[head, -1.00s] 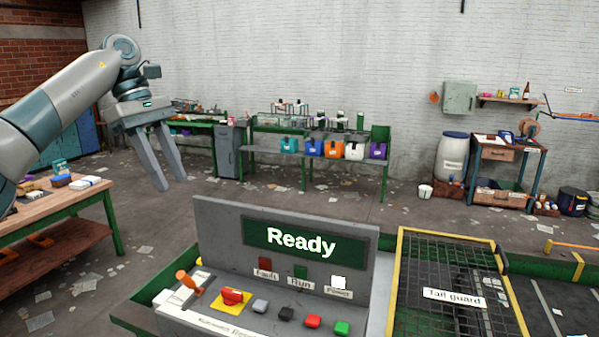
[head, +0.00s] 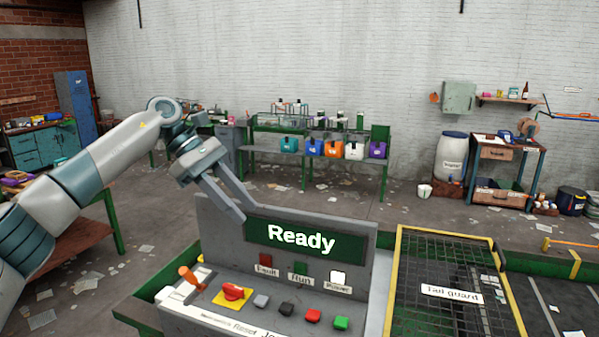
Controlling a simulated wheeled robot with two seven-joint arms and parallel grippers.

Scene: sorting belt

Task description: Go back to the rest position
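My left gripper (head: 247,214) hangs at the end of my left arm, in front of the upper left corner of the control panel (head: 215,222) in the head view. Its two grey fingers point down and right, with a gap between them. It is open and holds nothing. I cannot tell how far it is from the panel. My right gripper is out of view.
The panel's screen (head: 303,237) reads "Ready". Below it are an orange-handled lever (head: 188,276), a red switch (head: 233,292) and several buttons.

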